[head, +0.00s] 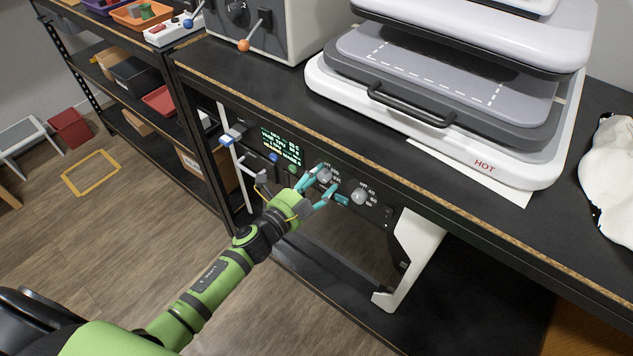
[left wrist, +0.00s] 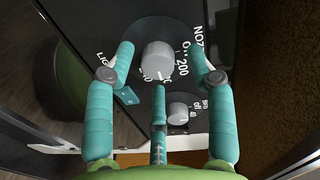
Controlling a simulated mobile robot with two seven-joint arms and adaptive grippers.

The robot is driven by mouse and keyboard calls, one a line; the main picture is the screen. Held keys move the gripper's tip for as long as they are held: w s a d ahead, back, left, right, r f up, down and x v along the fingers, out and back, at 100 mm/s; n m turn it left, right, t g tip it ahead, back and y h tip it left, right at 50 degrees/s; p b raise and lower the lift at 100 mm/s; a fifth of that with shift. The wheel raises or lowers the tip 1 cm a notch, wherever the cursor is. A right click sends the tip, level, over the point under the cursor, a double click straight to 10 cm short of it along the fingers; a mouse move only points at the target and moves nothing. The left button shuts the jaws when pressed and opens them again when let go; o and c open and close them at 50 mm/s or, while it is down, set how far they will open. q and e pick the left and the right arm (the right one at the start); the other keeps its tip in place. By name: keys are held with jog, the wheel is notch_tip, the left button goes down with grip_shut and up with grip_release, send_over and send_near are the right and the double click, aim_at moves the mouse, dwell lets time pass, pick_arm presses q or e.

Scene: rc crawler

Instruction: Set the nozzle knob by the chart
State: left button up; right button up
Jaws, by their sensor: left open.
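The grey round nozzle knob (head: 325,175) sits on the dark front panel under the bench top. In the left wrist view the knob (left wrist: 158,62) has a white mark pointing toward the bottom of the picture, with "0" and "200" printed beside it and part of a label starting "NOZ". My left gripper (head: 318,181) is open in front of this knob. Its teal fingers (left wrist: 161,50) stand on both sides of the knob, with gaps showing; a third finger is below. A dark screen (head: 281,146) with small green and yellow text, perhaps the chart, is left of the knob.
A second grey knob (head: 359,196) is right of the nozzle knob; it also shows in the left wrist view (left wrist: 178,112). A heat press (head: 430,80) marked HOT stands on the bench above. The bench edge (head: 420,190) overhangs the panel. Shelves with bins are at the upper left.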

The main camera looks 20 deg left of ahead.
pick_arm(q)
jog(key=v, duration=1.2)
jog(key=s+a+f+n+g+y+p, duration=0.15)
jog(key=s+f+n, duration=0.25)
jog(key=f, duration=0.4)
jog(key=s+a+f+n+g+y+p, duration=0.1)
jog(key=s+a+f+n+g+y, duration=0.15)
jog(key=f, duration=0.55)
jog(key=s+a+f+n+g+y+p, duration=0.1)
jog(key=s+f+n+g+p, duration=0.2)
jog(key=f, duration=0.5)
jog(key=s+d+f+n+g+p, duration=0.1)
jog(key=s+f+n+g, duration=0.3)
jog(key=s, duration=0.9)
jog(key=s+d+f+n+g+y+p, duration=0.1)
jog(key=s+f+n+g, duration=0.3)
jog(key=s, duration=1)
notch_tip(320, 180, down, 3)
jog(key=shift+d+f, duration=0.2)
jog(key=shift+d, duration=0.35)
